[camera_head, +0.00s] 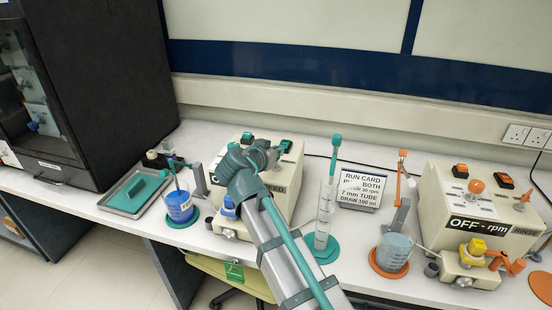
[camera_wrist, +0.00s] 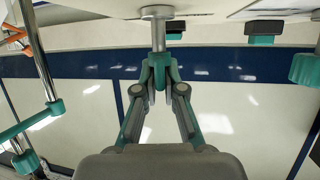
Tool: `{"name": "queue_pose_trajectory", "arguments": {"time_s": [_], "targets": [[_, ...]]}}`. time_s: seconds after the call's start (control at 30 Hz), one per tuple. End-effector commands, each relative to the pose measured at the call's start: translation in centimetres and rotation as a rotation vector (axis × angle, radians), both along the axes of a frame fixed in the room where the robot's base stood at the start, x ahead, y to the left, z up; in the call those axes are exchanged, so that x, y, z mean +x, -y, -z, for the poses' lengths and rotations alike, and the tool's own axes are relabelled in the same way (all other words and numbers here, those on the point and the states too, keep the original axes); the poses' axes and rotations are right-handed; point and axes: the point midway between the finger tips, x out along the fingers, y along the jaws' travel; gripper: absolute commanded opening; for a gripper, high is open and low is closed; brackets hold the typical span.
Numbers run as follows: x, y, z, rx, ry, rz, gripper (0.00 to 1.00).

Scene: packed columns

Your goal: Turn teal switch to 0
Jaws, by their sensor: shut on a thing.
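The cream box with teal fittings (camera_head: 284,187) stands left of centre on the bench, and my arm hides much of its front. In the wrist view, my gripper (camera_wrist: 158,76) is shut around the tip of a metal lever (camera_wrist: 158,37), which appears to be the teal switch. The lever rises from a round collar on a pale panel. In the head view my gripper (camera_head: 276,154) is small and partly hidden over the box top. The switch's setting marks cannot be read.
A teal rocker (camera_wrist: 265,33) and a teal knob (camera_wrist: 306,67) are beside the lever. A tall cylinder (camera_head: 324,215) and a run card (camera_head: 361,189) stand right of my arm. A similar orange-fitted box (camera_head: 448,206) is farther right. A blue beaker (camera_head: 179,207) stands left.

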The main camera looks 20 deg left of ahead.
Motion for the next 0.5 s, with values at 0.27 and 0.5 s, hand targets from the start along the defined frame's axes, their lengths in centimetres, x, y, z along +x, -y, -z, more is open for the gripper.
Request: {"name": "queue_pose_trajectory", "arguments": {"time_s": [0.27, 0.5], "targets": [[-0.44, 0.66, 0.44, 0.0, -0.013, -0.254, 0.0], [-0.37, 0.6, 0.22, 0.0, -0.016, -0.461, 0.0]]}}
